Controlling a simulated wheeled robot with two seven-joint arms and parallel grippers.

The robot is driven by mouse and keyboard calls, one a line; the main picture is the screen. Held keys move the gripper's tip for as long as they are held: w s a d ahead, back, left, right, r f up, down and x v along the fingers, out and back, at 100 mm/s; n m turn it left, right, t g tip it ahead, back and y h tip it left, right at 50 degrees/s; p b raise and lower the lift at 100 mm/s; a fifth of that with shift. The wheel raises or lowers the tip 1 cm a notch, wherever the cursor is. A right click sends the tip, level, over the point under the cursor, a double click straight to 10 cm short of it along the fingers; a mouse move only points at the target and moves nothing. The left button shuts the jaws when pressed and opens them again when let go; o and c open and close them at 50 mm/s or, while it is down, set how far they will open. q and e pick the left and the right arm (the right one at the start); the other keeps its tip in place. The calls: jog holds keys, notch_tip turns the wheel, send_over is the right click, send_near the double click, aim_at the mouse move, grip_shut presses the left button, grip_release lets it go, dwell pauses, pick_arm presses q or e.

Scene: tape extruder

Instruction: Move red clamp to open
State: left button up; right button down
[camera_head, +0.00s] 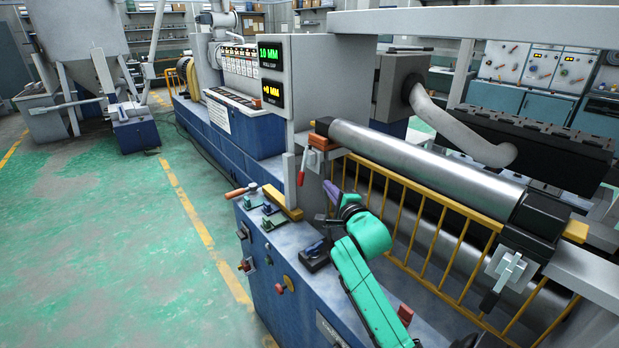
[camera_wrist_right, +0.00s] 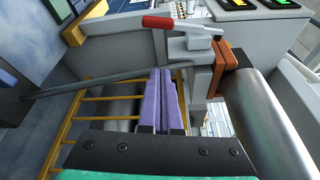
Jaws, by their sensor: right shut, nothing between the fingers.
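In the right wrist view the red handle (camera_wrist_right: 164,22) points left from the clamp's metal body (camera_wrist_right: 196,42). My right gripper (camera_head: 329,187), purple-fingered on a green arm, is just below and to the right of the handle, apart from it. Its fingers (camera_wrist_right: 161,74) are shut with nothing between them. My left gripper is in neither view.
The shiny roller (camera_head: 430,160) runs to the right above a yellow railing (camera_head: 440,222). A second clamp (camera_head: 508,269) hangs at its right end. The blue cabinet (camera_head: 290,258) with tools on top lies below and left. Green floor (camera_head: 110,250) is open at left.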

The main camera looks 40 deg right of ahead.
aim_at(303, 169)
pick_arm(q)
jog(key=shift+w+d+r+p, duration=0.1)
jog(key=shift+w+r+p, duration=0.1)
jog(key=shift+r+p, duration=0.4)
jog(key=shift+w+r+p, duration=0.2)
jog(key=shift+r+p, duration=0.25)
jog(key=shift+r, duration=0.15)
pick_arm(e)
jog(key=w+a, duration=0.1)
jog(key=w, duration=0.5)
jog(key=shift+w+a+f, duration=0.2)
jog(key=shift+w, duration=0.15)
